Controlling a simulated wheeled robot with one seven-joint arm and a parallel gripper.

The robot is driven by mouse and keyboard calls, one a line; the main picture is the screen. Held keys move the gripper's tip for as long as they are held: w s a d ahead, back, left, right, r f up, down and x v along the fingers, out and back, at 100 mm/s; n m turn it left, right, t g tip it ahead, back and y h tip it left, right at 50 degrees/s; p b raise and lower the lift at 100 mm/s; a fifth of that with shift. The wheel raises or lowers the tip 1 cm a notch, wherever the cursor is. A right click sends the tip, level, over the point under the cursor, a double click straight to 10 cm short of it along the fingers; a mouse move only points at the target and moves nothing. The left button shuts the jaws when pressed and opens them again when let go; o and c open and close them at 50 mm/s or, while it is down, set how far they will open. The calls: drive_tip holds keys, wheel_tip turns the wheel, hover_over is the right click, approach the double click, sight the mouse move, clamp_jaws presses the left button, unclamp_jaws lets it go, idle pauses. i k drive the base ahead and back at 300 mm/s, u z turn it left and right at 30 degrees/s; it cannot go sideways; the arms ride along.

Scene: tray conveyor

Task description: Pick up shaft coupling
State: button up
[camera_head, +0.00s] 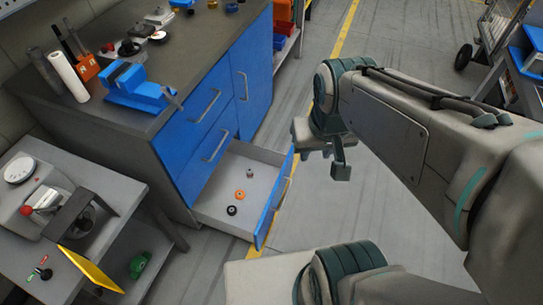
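An open drawer (217,202) in the blue workbench holds three small parts in a rough line. A small grey metal part (249,173) lies farthest back and looks most like the shaft coupling, though it is too small to be sure. An orange part (240,195) lies in the middle and a black ring (231,210) lies nearest. My gripper (338,172) hangs in the air to the right of the drawer, apart from all three parts. One finger shows clearly; the other is hidden or unclear, so its opening cannot be told. I see nothing held in it.
The drawer's blue front (273,200) stands between its contents and my gripper. A blue vise (137,88) and tools sit on the dark bench top (190,60). A grey machine table (110,190) stands at left. The floor (325,215) right of the drawer is clear.

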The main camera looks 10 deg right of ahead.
sight(249, 171)
drive_tip(key=z, duration=1.4)
drive_tip(key=i, duration=2.3)
drive_tip(key=u, duration=3.6)
drive_tip(key=i, duration=0.3)
drive_tip(key=u, duration=0.15)
